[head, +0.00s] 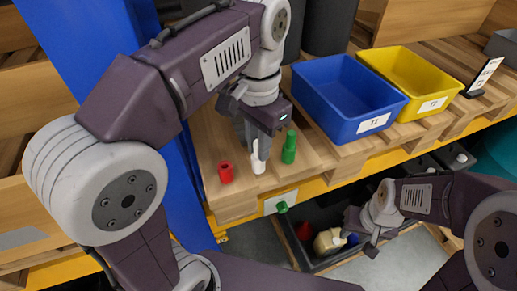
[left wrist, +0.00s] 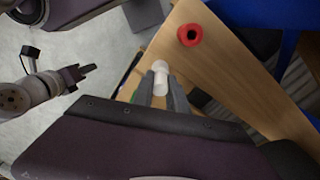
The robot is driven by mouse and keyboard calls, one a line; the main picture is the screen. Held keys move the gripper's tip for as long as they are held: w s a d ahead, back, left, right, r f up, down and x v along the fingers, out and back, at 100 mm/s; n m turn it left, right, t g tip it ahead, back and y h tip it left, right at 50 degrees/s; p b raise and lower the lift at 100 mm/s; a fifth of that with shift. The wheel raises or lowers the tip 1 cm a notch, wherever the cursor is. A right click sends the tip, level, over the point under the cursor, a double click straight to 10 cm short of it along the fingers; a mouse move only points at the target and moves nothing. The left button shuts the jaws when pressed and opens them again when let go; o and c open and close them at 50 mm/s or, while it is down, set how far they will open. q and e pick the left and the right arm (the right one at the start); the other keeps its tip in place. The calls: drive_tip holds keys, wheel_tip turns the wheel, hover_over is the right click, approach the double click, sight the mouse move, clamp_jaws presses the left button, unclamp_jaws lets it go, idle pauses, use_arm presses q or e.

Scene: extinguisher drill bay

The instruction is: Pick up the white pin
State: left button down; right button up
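The white pin (head: 258,163) is upright at the front of the wooden bench top, between a red pin (head: 226,172) on its left and a green pin (head: 289,147) on its right. My left gripper (head: 256,146) points down over the white pin. In the left wrist view the white pin (left wrist: 160,76) sits between the two fingers (left wrist: 161,92), which press close on both sides. Its foot looks at or very near the bench top. My right gripper (head: 362,236) is low at the right, its fingers apart and empty.
A blue bin (head: 312,99) and a yellow bin (head: 425,108) stand behind the pins at right. A black sign stand (head: 483,78) is farther right. A dark crate (head: 322,266) with several items lies below the bench edge. A blue upright panel (head: 98,48) stands at left.

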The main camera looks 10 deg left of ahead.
idle(0.3)
use_arm(q)
wheel_tip(320, 180, up, 10)
drive_tip(key=shift+p, duration=1.1)
